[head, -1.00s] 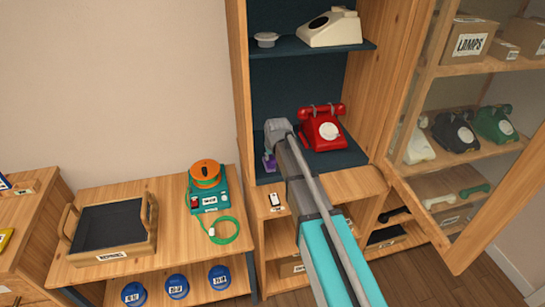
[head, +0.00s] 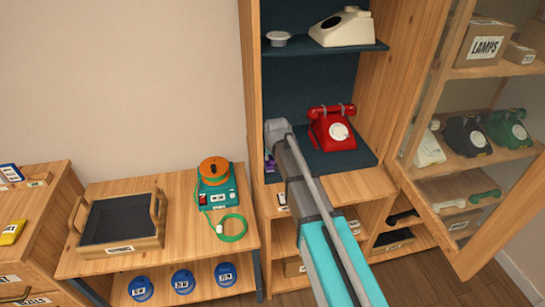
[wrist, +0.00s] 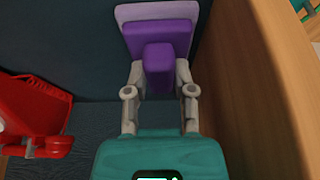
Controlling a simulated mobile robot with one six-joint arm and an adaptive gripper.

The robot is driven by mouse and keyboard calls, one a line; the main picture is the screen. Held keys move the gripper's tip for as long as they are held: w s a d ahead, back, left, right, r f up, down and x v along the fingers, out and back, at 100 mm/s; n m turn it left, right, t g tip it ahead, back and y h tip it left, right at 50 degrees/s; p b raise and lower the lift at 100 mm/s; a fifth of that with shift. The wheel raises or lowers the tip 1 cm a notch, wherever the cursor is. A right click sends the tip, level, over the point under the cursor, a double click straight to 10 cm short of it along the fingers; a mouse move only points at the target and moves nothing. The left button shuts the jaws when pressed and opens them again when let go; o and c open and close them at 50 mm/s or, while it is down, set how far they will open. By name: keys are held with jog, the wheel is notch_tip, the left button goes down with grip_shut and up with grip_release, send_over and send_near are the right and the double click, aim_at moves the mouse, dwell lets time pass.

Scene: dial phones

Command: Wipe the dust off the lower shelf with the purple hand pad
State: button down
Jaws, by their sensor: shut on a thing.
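The purple hand pad (wrist: 159,65) is between the fingers of my gripper (wrist: 159,85) in the wrist view, with a pale lilac edge at its far side. In the head view my gripper (head: 272,140) is inside the cabinet at the left end of the lower shelf (head: 352,160), and only a sliver of the pad (head: 270,163) shows. The lower shelf is dark blue. I cannot tell whether the pad touches it, and I cannot make out dust on it. A red dial phone (head: 332,128) stands on this shelf, right of my gripper.
The cabinet's left side wall (wrist: 255,90) is close to my gripper. An upper shelf (head: 310,50) above holds a cream phone (head: 342,27) and a small white dish (head: 278,39). An open glass door (head: 480,190) stands at the right. My arm crosses the shelf's front.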

jog(key=shift+r, duration=0.1)
jog(key=shift+r+p, duration=2.95)
jog(key=shift+p, duration=0.05)
jog(key=shift+r+p, duration=1.5)
